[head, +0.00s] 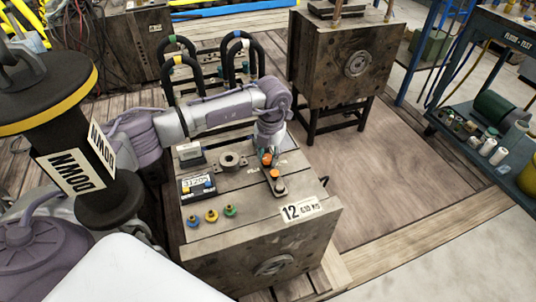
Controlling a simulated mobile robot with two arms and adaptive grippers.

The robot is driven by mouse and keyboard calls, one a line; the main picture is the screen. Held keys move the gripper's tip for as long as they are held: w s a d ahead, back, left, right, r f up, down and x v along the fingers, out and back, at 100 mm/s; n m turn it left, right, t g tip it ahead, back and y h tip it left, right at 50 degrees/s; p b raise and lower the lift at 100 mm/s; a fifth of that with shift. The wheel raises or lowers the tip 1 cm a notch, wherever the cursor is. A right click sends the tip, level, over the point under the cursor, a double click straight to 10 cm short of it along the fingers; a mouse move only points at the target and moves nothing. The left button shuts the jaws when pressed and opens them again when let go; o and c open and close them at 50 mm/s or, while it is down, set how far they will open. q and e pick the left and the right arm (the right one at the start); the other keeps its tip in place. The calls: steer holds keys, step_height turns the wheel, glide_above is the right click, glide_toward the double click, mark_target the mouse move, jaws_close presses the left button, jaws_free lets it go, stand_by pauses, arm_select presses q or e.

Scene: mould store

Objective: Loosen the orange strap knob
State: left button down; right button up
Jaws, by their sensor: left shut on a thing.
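The orange strap knob (267,160) sits on a dark metal strap (279,187) on top of the mould block marked 12 (240,205). My left gripper (267,152) reaches down from above and is shut on the knob, partly hiding it. A second small orange part (274,173) shows on the strap just below the fingers. The strap runs toward the block's front right edge and ends near a dark round fastener. My right gripper is not in view.
A black post with DOWN labels (75,170) stands close at left. Another mould block (340,65) is behind; wooden floor at right is clear.

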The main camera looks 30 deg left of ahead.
mark_target(270, 159)
arm_select(q)
steer(key=c, duration=0.8)
jaws_free()
steer(key=shift+r, duration=0.1)
step_height(270, 159, up, 12)
steer(key=shift+d, duration=0.35)
